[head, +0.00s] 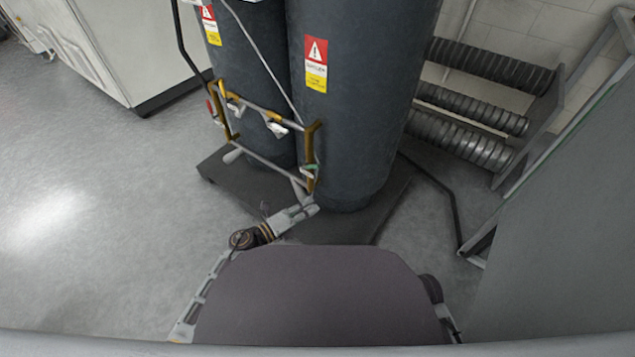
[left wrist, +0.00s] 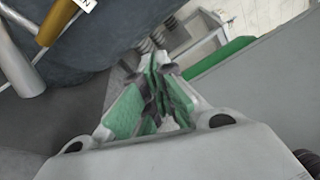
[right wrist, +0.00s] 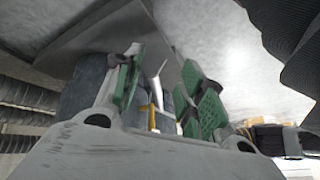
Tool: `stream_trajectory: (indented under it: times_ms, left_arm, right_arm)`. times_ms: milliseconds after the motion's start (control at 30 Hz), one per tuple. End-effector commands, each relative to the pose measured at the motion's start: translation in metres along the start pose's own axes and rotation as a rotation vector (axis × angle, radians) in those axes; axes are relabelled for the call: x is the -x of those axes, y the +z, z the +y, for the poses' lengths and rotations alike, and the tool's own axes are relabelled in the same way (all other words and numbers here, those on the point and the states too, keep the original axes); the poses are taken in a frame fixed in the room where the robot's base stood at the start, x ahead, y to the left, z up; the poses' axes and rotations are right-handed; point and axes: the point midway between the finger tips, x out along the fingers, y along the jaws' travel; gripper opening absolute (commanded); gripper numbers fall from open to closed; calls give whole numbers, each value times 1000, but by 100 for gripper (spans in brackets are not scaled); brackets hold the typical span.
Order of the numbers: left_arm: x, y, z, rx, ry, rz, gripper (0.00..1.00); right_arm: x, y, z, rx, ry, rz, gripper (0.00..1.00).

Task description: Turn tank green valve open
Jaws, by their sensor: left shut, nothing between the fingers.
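A small green valve handle (head: 310,168) sits on the right brass upright of the pipe frame in front of the dark right tank (head: 352,120). My left gripper (head: 302,190) is just below it, beside the pipe's lower end; I cannot tell whether they touch. In the left wrist view its green-padded fingers (left wrist: 157,78) are together and empty. A brass pipe (left wrist: 57,22) with a white tag shows at upper left there, but the green handle cannot be made out. My right gripper (right wrist: 163,92) is open and empty in the right wrist view; the head view hides its fingers.
A second dark tank (head: 250,65) stands on the left. Both tanks are on a dark base plate (head: 222,180). A red handle (head: 210,106) is on the left brass upright. Ribbed hoses (head: 470,120) and a grey panel (head: 570,250) are on the right. The left floor is clear.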

Motion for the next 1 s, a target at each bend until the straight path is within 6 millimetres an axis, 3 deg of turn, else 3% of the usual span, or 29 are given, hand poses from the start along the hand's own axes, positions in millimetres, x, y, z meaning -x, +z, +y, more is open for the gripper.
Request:
stream_trajectory:
  times_ms: [733,1000]
  left_arm:
    - [3,34,25,-485,167,-107,0]
    - [3,35,25,-558,175,-106,0]
  right_arm:
    - [0,13,-1,-6,-1,-32,40]
    - [0,10,-1,-6,-1,-28,40]
